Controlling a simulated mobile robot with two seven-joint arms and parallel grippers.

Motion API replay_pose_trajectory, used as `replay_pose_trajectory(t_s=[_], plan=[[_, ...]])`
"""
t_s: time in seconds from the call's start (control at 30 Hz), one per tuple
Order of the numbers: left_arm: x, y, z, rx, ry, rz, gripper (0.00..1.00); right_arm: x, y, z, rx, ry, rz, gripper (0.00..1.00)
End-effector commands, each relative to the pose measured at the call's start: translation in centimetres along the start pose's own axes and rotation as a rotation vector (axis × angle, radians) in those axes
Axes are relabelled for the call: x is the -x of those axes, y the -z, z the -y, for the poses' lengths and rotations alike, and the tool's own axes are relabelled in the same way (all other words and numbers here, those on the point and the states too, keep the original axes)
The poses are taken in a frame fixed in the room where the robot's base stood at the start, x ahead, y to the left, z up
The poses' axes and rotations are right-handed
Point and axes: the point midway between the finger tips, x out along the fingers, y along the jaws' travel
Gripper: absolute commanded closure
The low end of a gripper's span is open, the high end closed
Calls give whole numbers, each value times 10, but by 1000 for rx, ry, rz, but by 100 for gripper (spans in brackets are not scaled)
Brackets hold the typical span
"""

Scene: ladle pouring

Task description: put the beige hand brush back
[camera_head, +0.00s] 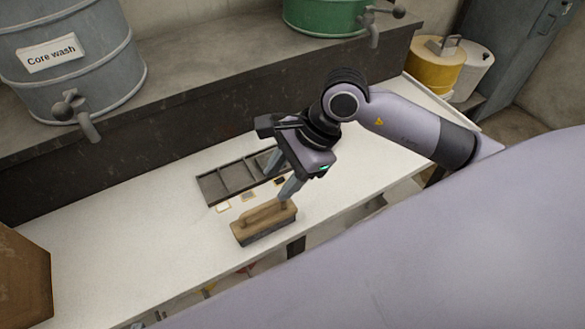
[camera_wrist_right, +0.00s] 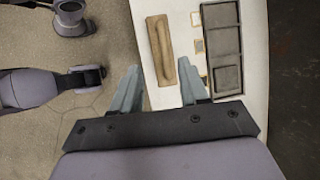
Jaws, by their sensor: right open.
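The beige hand brush (camera_head: 263,222) lies on the white table near its front edge, wooden handle up and dark bristles down. In the right wrist view the brush (camera_wrist_right: 160,48) shows lengthwise ahead of the fingertips, between their lines. My right gripper (camera_head: 282,177) is open and empty, above the table just behind and right of the brush; one finger overlaps the brush's right end in the head view. I cannot tell whether it touches. The right wrist view also shows the two spread fingers (camera_wrist_right: 159,68). My left gripper is not seen.
A dark compartment tray (camera_head: 212,187) lies behind the brush, with small pale tiles (camera_head: 223,207) between them. A grey Core wash drum (camera_head: 70,60) and a green drum (camera_head: 325,15) stand on the rear ledge. A brown box (camera_head: 25,280) is at left. The table's left middle is clear.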

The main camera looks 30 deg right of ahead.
Motion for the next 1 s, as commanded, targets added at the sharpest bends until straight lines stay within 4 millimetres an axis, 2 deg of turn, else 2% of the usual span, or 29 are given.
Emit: replay_pose_trajectory(t_s=[0.1, 0.2, 0.3, 0.4, 0.47, 0.57, 0.67, 0.77, 0.8, 0.9, 1.0], plan=[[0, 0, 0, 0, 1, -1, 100, -14, -39, -21, -112, -69, 227, 56], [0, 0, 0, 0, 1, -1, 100, -15, -87, -38, -306, -156, 516, 56], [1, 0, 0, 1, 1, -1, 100, -1, -125, -42, -572, -253, 817, 56], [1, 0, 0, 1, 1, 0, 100, 19, -144, -31, -883, -353, 1090, 56], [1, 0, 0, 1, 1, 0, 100, 29, -143, -20, -1087, -411, 1239, 56], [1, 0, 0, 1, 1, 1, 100, 37, -123, 1, -1460, -503, 1461, 56], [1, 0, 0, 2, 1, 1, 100, 30, -84, 16, -1865, -584, 1646, 56], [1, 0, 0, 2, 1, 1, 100, 6, -32, 16, -2304, -652, 1785, 56], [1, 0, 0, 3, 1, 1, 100, -8, -11, 11, 2464, 668, -1810, 56], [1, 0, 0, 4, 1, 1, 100, -44, 36, -16, 2262, 549, -1458, 56], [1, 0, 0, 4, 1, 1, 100, -78, 68, -52, 2079, 454, -1184, 56]])
